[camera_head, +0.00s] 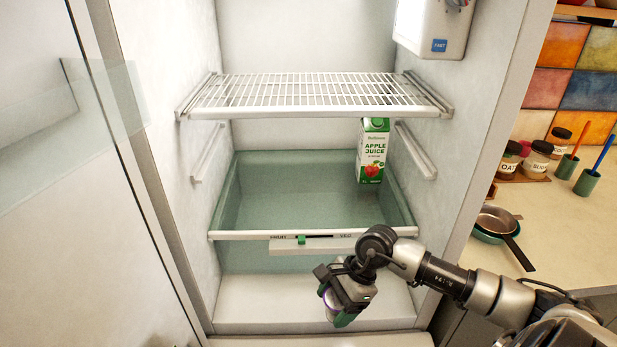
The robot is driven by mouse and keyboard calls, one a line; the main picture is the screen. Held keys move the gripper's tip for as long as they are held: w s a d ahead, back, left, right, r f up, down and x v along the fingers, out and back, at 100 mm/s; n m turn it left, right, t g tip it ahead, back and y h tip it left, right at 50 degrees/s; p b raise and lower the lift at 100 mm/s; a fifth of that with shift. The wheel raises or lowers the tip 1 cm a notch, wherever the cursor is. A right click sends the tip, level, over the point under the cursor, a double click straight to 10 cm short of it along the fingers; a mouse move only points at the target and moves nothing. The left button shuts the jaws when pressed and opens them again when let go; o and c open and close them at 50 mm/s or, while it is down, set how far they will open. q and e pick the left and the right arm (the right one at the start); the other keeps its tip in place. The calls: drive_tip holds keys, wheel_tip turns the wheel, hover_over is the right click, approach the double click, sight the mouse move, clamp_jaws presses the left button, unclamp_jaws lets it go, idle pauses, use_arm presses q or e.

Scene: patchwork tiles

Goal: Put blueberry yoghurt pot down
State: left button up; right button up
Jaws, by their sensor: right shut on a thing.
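My right gripper (336,297) is low in front of the open fridge, ahead of the drawer and near the fridge floor's front edge. It is shut on a small pot with white and purple on it, the blueberry yoghurt pot (331,302). The fingers hide most of the pot, and its label cannot be read. I cannot tell whether the pot touches anything below. My left gripper is not in view.
The wire shelf (305,93) is bare. An apple juice carton (373,152) stands upright at the right, seemingly in the green drawer (270,195), which is otherwise clear. The glass-panelled door (70,190) is open at left. Jars and pans (497,220) stand on the right counter.

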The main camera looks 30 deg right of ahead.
drive_tip(key=w+d+r+m+t+h+p, duration=0.3)
drive_tip(key=d+r+m+t+h, duration=0.25)
drive_tip(key=d+r+m, duration=0.8)
drive_tip(key=w, duration=0.3)
drive_tip(key=w+a+m+p, duration=0.1)
drive_tip(key=w, duration=0.2)
drive_tip(key=w+a+m+p, duration=0.1)
drive_tip(key=w, duration=0.2)
drive_tip(key=shift+w+r+g, duration=0.1)
drive_tip(key=shift+r+g, duration=0.15)
drive_tip(key=shift+r, duration=0.1)
drive_tip(key=w, duration=0.8)
drive_tip(key=shift+w+f+b, duration=0.2)
drive_tip(key=shift+f+b, duration=0.05)
drive_tip(key=shift+b, duration=0.15)
wheel_tip(320, 180, down, 4)
drive_tip(key=shift+w+r+b, duration=0.1)
drive_tip(key=shift+r+b, duration=0.1)
drive_tip(key=shift+b, duration=1)
drive_tip(key=o, duration=1)
